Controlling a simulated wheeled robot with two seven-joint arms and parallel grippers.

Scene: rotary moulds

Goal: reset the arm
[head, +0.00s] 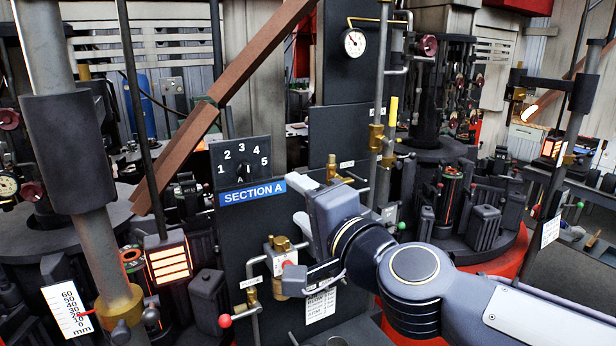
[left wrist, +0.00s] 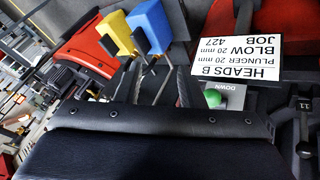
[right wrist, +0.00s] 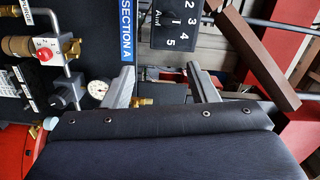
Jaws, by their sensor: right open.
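My right gripper (head: 303,204) is open and empty in front of the dark panel, just right of the blue SECTION A label (head: 252,192). Its two grey fingers also show apart in the right wrist view (right wrist: 163,88), with the numbered dial (right wrist: 176,22) beyond them. My left gripper shows only in the left wrist view (left wrist: 160,86); its dark fingers stand apart. Behind them are a yellow handle (left wrist: 116,32) and a blue handle (left wrist: 149,25); I see no grip on either.
Brass valve fittings (head: 280,262) sit just below the right gripper. A brown slanted beam (head: 215,100) and a grey post (head: 95,240) stand at left. A pressure gauge (head: 353,42) is above. A job card (left wrist: 236,60) and green DOWN button (left wrist: 212,98) are near the left gripper.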

